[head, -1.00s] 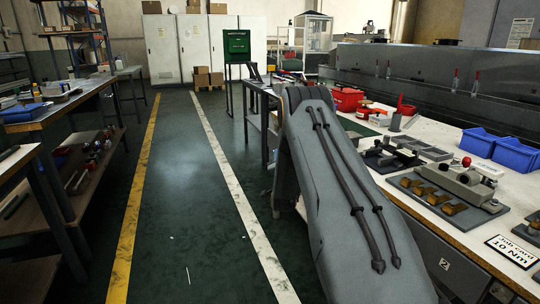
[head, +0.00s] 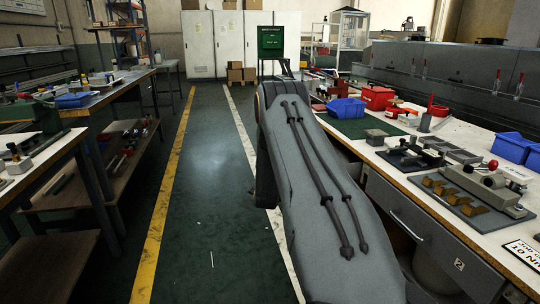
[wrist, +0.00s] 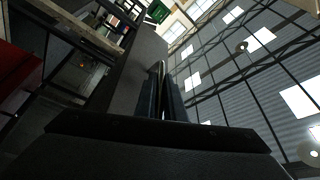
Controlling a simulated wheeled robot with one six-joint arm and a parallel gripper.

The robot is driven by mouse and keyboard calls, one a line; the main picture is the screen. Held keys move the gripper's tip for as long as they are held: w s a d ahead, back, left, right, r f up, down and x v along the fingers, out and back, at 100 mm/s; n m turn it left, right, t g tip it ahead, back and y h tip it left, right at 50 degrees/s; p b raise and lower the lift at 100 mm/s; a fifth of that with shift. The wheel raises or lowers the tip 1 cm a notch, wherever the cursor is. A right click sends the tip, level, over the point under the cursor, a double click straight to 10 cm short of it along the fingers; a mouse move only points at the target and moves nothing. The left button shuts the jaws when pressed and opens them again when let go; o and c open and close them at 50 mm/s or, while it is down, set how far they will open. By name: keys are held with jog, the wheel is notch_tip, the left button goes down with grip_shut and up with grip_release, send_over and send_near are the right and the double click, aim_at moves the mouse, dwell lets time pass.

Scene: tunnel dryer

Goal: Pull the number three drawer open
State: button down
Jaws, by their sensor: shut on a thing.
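My gripper (wrist: 165,105) shows in the wrist view, its two dark fingers close together and shut on a thin dark bar that looks like a drawer handle (wrist: 162,72). A grey panel (wrist: 130,75) lies beside it. In the head view my arm covers the middle and hides my gripper. A grey drawer (head: 440,250) under the right bench carries a plate reading 2 (head: 459,264) and a pale bar handle (head: 405,225). I cannot read a number three on any drawer, and I cannot tell how far the held one stands open.
The right workbench (head: 385,150) bears red and blue bins (head: 378,97) and metal fixtures. Benches (head: 95,100) line the left.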

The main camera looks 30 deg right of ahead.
jog(key=c, duration=2.1)
grip_release()
jog(key=shift+a, duration=0.1)
jog(key=v, duration=0.7)
jog(key=shift+s+a+p, duration=0.2)
jog(key=shift+s+p, duration=0.15)
